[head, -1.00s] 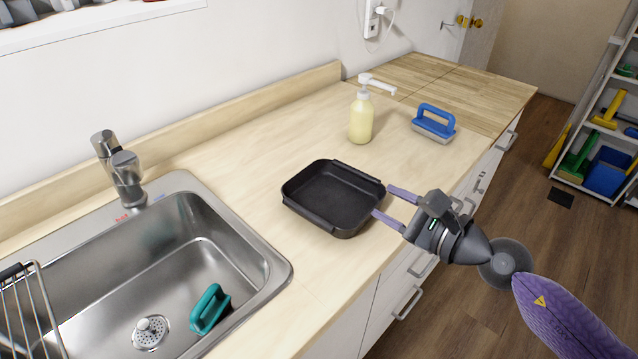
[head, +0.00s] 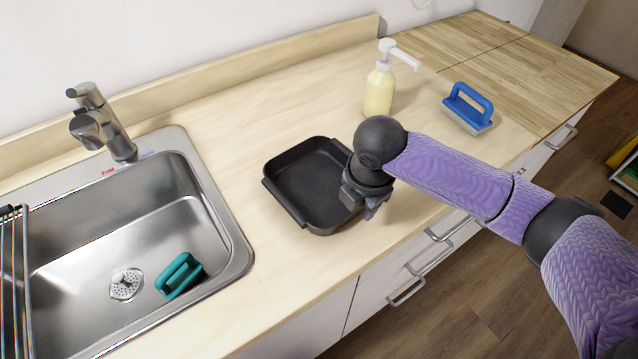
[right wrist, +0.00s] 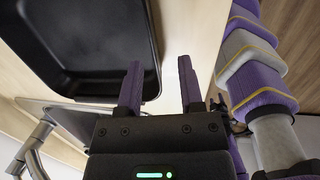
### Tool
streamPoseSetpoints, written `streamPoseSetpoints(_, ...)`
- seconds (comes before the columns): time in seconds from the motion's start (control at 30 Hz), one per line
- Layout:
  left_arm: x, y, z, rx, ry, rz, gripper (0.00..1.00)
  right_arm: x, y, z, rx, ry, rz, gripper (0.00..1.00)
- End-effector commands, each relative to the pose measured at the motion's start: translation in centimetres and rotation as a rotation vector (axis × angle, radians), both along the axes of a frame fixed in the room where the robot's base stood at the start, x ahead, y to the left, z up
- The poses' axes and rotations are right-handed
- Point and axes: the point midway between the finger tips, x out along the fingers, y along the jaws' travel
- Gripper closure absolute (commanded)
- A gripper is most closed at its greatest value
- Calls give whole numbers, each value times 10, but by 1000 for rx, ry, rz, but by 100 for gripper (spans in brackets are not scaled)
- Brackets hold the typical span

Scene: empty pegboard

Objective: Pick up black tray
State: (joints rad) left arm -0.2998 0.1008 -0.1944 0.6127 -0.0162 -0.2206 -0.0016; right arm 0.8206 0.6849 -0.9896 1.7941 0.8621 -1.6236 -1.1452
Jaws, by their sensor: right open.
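The black tray (head: 309,184), shallow and rectangular with a raised rim, sits on the wooden counter right of the sink. It also fills the upper left of the right wrist view (right wrist: 95,45). My right gripper (head: 374,212) points down at the tray's right side, and its wrist hides part of that side. In the right wrist view its two purple fingers (right wrist: 160,82) are apart and empty. One finger overlaps the tray and the other is over bare counter, with the tray's edge between them. I cannot tell whether they touch it. My left gripper is not in view.
A steel sink (head: 165,225) with a faucet (head: 103,127) and a teal brush (head: 179,276) is on the left. A soap pump bottle (head: 379,92) and a blue-handled brush (head: 468,107) stand behind my right arm. The counter (head: 255,130) behind the tray is clear.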

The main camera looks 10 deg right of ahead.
Motion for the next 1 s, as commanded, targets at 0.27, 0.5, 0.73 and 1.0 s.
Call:
streamPoseSetpoints(0.27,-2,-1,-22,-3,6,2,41,12,6,-52,-1,0,0,52)
streamPoseSetpoints(0.5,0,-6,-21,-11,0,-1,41,13,6,-51,0,-3,1,56)
streamPoseSetpoints(0.73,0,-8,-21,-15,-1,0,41,13,6,-51,-1,-4,1,100)
streamPoseSetpoints(1.0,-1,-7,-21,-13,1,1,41,13,6,-51,0,-4,0,100)
